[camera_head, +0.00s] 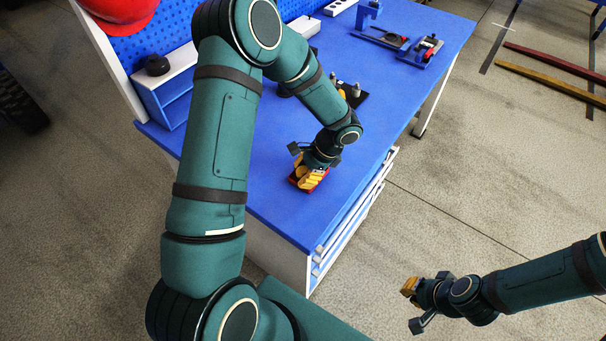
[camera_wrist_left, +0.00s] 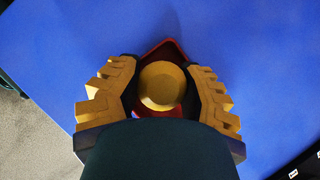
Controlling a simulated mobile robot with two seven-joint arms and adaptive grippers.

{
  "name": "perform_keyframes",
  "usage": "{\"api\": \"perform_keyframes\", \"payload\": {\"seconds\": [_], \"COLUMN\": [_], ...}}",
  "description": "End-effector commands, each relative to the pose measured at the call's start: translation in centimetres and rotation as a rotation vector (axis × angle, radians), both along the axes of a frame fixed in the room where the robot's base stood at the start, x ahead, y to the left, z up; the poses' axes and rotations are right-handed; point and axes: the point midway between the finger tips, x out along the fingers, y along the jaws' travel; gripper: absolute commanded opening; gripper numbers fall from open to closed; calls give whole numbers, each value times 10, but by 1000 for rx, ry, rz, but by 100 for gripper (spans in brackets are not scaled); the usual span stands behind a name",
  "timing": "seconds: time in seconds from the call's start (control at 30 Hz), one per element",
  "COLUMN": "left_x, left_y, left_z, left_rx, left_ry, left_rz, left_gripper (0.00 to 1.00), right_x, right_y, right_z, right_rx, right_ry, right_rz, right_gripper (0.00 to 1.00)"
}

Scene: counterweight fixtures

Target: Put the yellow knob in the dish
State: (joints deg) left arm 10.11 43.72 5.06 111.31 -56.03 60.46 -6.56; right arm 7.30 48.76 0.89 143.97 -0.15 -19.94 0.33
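The yellow knob (camera_wrist_left: 162,85) is a round disc between the two fingers of my left gripper (camera_wrist_left: 161,86) in the left wrist view. The dark inner pads appear to press on its two sides. The red dish (camera_wrist_left: 166,47) shows directly behind the knob, partly hidden by the fingers. In the head view the dish (camera_head: 296,183) sits on the blue bench top near its front edge, under my left gripper (camera_head: 309,180). Whether the knob rests on the dish floor cannot be told. My right gripper (camera_head: 411,306) is open and empty, over the floor, away from the bench.
The blue bench top (camera_head: 265,205) is clear around the dish. A dark fixture with grey pegs (camera_head: 355,91) stands behind my left arm. Other fixtures (camera_head: 422,50) stand at the far end. A blue-and-white shelf (camera_head: 172,92) and a red helmet (camera_head: 118,8) are at the back left.

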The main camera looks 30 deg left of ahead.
Motion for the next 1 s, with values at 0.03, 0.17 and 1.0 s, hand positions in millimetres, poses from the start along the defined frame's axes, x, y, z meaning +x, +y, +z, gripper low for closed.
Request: {"api": "perform_keyframes", "payload": {"seconds": [0.03,0.17,1.0], "left_x": [-10,-10,30], "left_y": [-3,-3,-44], "left_z": [-14,-14,102], "left_rx": [-14,-14,-11], "left_ry": [25,25,15], "left_rz": [4,4,-5], "left_gripper": [68,68,68], "right_x": [0,0,7], "right_y": [0,0,-1], "right_z": [-2,-2,28], "right_rx": [0,0,-3], "right_ry": [0,0,-16], "right_rz": [0,0,-14], "right_gripper": [0,0,0]}}
